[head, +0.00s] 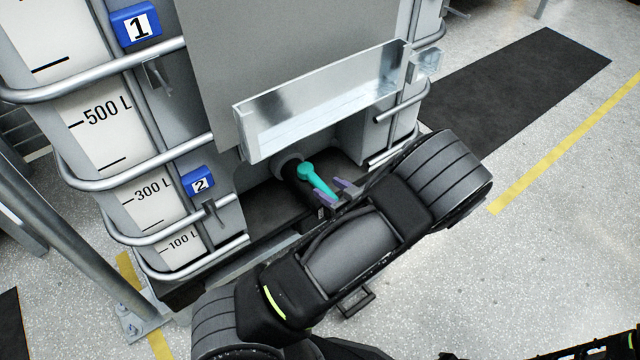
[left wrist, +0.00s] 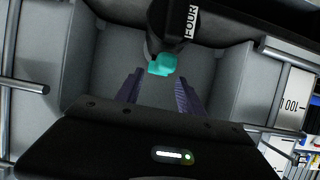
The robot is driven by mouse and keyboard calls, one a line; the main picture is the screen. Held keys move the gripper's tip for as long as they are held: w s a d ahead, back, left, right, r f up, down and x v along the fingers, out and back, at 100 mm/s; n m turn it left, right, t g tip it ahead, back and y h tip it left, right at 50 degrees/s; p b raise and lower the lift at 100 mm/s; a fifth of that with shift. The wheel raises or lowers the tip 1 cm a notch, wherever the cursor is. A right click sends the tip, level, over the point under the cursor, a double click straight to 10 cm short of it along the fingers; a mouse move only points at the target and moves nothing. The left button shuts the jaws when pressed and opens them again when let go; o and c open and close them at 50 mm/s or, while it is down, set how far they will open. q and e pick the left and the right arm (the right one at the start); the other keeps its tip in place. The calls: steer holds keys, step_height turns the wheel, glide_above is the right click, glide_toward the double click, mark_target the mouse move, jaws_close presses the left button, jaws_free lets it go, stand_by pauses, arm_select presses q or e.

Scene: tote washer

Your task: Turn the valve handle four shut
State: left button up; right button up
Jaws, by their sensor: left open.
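The teal valve handle (head: 314,179) is on a dark valve in the recess at the base of the grey tank. In the left wrist view the handle (left wrist: 162,65) shows end-on, under a black part with a label (left wrist: 191,22) reading FOUR. My left gripper (head: 337,191) is open at the handle's lower end. In the left wrist view its two purple fingers (left wrist: 157,84) stand apart, one on each side below the handle's tip. I cannot tell whether either finger touches it. My right gripper is not in view.
A metal shelf-like guard (head: 320,98) overhangs the valve recess. Metal tube rails (head: 140,170) wrap the tank. Blue tags numbered 1 (head: 136,24) and 2 (head: 198,182) hang at the left. The floor to the right is open, with a dark mat (head: 530,75).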

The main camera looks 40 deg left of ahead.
mark_target(320, 183)
arm_select(q)
steer(key=b+x, duration=0.1)
steer(key=x, duration=0.4)
jaws_close()
stand_by(0.4)
stand_by(1.0)
